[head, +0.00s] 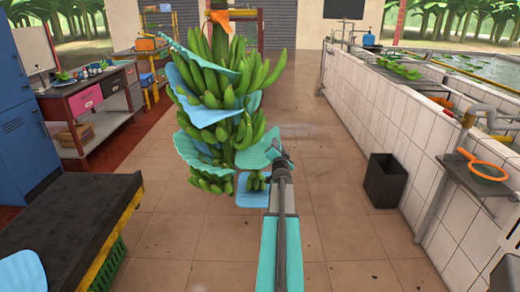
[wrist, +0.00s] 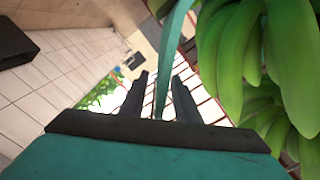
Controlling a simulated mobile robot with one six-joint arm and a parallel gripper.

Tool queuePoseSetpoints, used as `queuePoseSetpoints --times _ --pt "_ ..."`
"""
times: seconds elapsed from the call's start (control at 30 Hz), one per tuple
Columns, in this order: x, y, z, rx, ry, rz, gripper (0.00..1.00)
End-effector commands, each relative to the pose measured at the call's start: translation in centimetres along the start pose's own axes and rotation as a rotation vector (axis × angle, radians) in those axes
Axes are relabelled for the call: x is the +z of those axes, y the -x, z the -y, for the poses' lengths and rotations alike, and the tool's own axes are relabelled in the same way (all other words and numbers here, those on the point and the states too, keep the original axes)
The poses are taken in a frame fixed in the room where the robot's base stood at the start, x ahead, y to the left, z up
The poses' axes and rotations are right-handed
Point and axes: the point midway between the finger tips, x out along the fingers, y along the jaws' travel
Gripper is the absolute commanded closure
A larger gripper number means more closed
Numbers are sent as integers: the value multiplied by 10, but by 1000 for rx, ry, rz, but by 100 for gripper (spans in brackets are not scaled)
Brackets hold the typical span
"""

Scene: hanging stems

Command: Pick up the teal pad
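A teal pad (head: 257,156) sticks out from the lower right side of the hanging banana bunch (head: 222,85). My gripper (head: 277,150) is at the pad's right end in the head view. In the wrist view the teal pad (wrist: 173,60) appears edge-on as a thin strip running down between the two dark fingers of my gripper (wrist: 160,78). The fingers are apart, with gaps showing on both sides of the strip. The pad's inner end is hidden by the bananas (wrist: 232,55).
A black bin (head: 385,180) stands right, beside the white tiled basin wall (head: 395,125). A dark bench (head: 75,215) is at left. The tiled floor between is clear.

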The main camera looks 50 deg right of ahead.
Motion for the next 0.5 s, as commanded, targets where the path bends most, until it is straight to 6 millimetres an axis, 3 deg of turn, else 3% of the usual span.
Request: queuePoseSetpoints --times 0.07,0.23,0.5 --pt "0 0 0 0 0 0 71" --pt "0 0 0 0 0 0 98" --pt "0 0 1 -1 0 0 100"
